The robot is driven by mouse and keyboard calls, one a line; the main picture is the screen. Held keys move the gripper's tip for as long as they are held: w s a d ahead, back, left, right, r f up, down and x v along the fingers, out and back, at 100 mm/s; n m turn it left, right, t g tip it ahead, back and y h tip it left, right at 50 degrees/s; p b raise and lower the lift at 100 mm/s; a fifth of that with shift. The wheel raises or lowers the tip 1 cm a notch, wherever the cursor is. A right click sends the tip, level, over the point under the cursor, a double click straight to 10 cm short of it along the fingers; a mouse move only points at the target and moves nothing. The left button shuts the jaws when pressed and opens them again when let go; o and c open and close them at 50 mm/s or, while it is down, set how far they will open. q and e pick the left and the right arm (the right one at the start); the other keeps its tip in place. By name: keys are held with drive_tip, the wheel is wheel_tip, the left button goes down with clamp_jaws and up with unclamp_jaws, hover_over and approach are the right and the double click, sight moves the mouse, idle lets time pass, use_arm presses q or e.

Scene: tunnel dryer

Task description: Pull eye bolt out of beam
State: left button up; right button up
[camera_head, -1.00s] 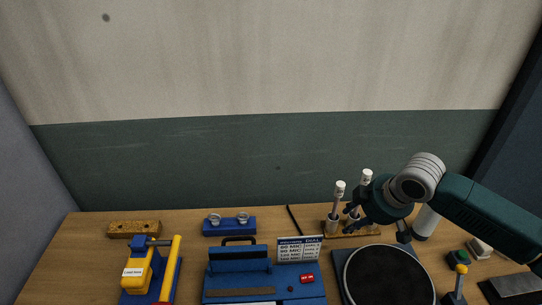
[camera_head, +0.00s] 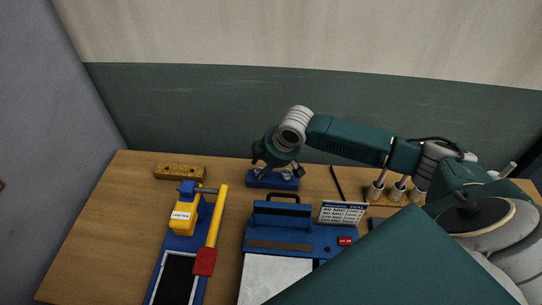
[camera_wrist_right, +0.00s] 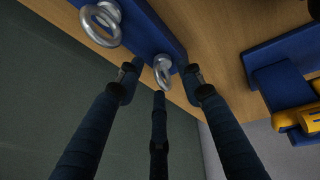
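The blue beam (camera_head: 260,183) lies on the table at the back wall, mostly behind my right gripper (camera_head: 278,172) in the head view. The right wrist view shows the beam (camera_wrist_right: 150,30) with two metal eye bolts. The near eye bolt (camera_wrist_right: 162,66) sits in the beam between the spread fingertips of my right gripper (camera_wrist_right: 162,74), with gaps visible beside its ring. The other eye bolt (camera_wrist_right: 100,22) is to the left, outside the fingers. My right gripper is open and holds nothing. My left gripper is not in view.
A yellow press (camera_head: 185,215) with a red-tipped handle stands left of the beam. A blue sealer (camera_head: 275,235) with a handle stands just in front. A tan block (camera_head: 180,171) lies back left. A wooden rack (camera_head: 385,197) is at right. Bare table lies at front left.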

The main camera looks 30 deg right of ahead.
drive_tip(key=shift+w+a+f, duration=0.1)
drive_tip(key=shift+w+f, duration=0.1)
drive_tip(key=shift+f, duration=0.35)
clamp_jaws()
